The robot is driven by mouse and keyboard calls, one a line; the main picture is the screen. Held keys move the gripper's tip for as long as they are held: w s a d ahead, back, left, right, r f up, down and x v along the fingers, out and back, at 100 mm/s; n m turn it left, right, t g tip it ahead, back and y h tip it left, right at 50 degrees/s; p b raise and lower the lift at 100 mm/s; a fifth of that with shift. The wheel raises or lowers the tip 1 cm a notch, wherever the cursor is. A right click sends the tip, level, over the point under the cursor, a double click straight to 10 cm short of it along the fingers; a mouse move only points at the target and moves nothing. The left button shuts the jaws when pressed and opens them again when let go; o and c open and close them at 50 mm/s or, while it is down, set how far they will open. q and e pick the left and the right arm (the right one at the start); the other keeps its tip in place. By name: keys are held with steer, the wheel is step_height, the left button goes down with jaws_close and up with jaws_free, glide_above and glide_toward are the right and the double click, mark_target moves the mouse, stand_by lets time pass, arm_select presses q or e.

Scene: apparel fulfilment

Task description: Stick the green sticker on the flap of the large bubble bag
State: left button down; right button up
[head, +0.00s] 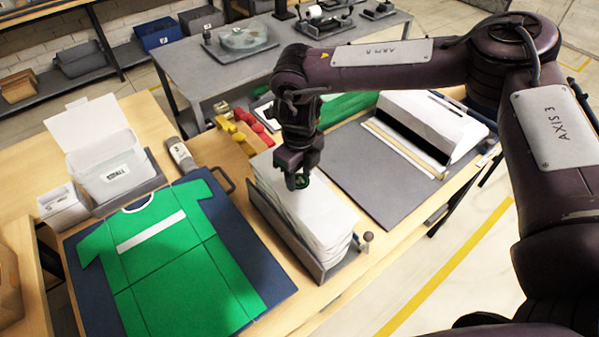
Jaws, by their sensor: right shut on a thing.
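My right gripper (298,182) points down and is shut on a small green sticker (303,177), mostly hidden between the fingers. It is over the upper end of a stack of white bags (318,217) standing in a grey rack. I cannot tell whether it touches them. My left gripper is not in view.
A green shirt (170,255) with a white band lies flat on a dark blue board at the left. A white open box (105,168) and a grey handheld device (181,154) are behind it. Red and yellow pieces (244,130) lie behind the rack. The grey board (365,185) has bare room.

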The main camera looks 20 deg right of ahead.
mark_target(299, 180)
steer(key=shift+f+b, duration=0.55)
steer(key=shift+f, duration=0.4)
stand_by(0.5)
steer(key=shift+r, duration=0.15)
stand_by(0.4)
steer(key=o, duration=1.2)
steer(key=shift+r+p, duration=3.6)
steer(key=shift+r, duration=0.9)
